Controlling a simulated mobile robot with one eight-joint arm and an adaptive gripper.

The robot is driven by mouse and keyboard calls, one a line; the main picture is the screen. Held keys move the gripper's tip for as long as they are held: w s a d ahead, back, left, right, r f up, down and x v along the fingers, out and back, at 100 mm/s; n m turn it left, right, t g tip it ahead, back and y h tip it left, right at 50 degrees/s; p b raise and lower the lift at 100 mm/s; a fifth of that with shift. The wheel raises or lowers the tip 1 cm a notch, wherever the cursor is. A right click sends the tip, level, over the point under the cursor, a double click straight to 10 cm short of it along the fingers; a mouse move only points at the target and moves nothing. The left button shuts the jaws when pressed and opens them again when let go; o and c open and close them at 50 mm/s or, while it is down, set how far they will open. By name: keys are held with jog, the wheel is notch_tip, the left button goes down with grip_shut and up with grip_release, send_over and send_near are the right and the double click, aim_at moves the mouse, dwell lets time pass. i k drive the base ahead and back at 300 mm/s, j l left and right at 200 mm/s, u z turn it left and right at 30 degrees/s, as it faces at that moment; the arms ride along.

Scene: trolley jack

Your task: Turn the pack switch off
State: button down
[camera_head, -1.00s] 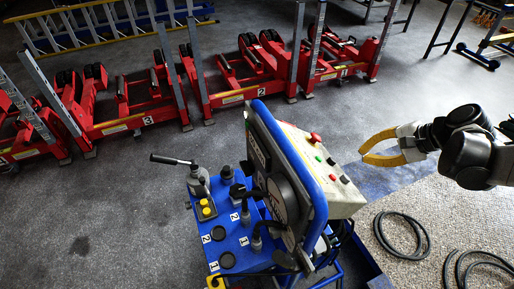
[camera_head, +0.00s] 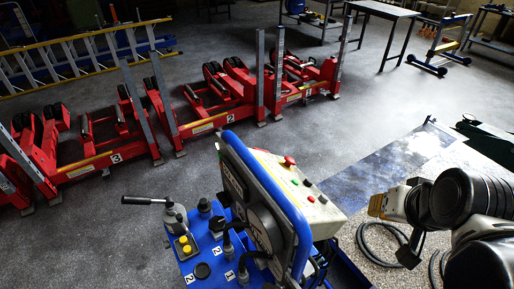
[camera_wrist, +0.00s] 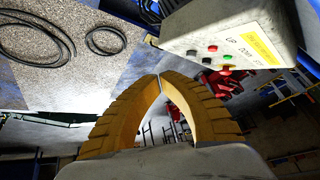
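The blue trolley (camera_head: 185,262) carries a pale control box (camera_head: 300,195) on a blue frame. The box has a red mushroom button (camera_head: 289,161) and several small buttons. The wrist view shows the box (camera_wrist: 215,40) at upper right, with small red, green and dark buttons and a yellow label. I cannot tell which control is the pack switch. My gripper (camera_head: 376,206) is right of the box in the head view, apart from it. In the wrist view its yellow fingers (camera_wrist: 161,78) meet at the tips, with nothing between them.
Red lifting jacks (camera_head: 215,105) stand in a row behind. Black hoses (camera_head: 380,242) lie on the floor at right. Open floor lies between trolley and jacks.

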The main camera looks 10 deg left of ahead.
aim_at(224, 198)
jog(key=k+j+z, duration=0.1)
jog(key=z, duration=0.35)
jog(key=k+j+z, duration=0.15)
jog(key=z, duration=0.3)
jog(key=k+z, duration=0.15)
jog(key=z, duration=0.3)
jog(key=k+j+u, duration=0.15)
jog(key=u, duration=0.3)
jog(key=k+j+u, duration=0.15)
jog(key=u, duration=0.25)
jog(key=j+u, duration=0.1)
jog(key=u, duration=0.35)
jog(key=j+u, duration=0.1)
jog(key=u, duration=0.35)
